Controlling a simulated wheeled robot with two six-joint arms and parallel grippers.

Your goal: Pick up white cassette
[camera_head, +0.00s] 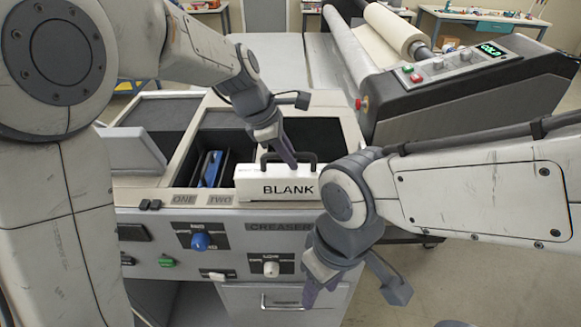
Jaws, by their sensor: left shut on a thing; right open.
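The white cassette (275,184), with "BLANK" in black letters on its front and a dark handle (305,157) on top, is at the front right of the machine's bay, above the "CREASER" label. My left gripper (288,157) comes down onto its top at the handle and is shut on it. The exact grip is partly hidden by the fingers. I cannot tell whether the cassette's bottom is clear of the machine. My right gripper (319,284) is open and empty, low in front of the machine's panel.
A blue cassette (210,168) stands in the slot left of the white one, behind labels "ONE" and "TWO". The front panel has a blue knob (199,241) and a white knob (271,268). A laminator control box (470,85) reading "COLD" stands at the right.

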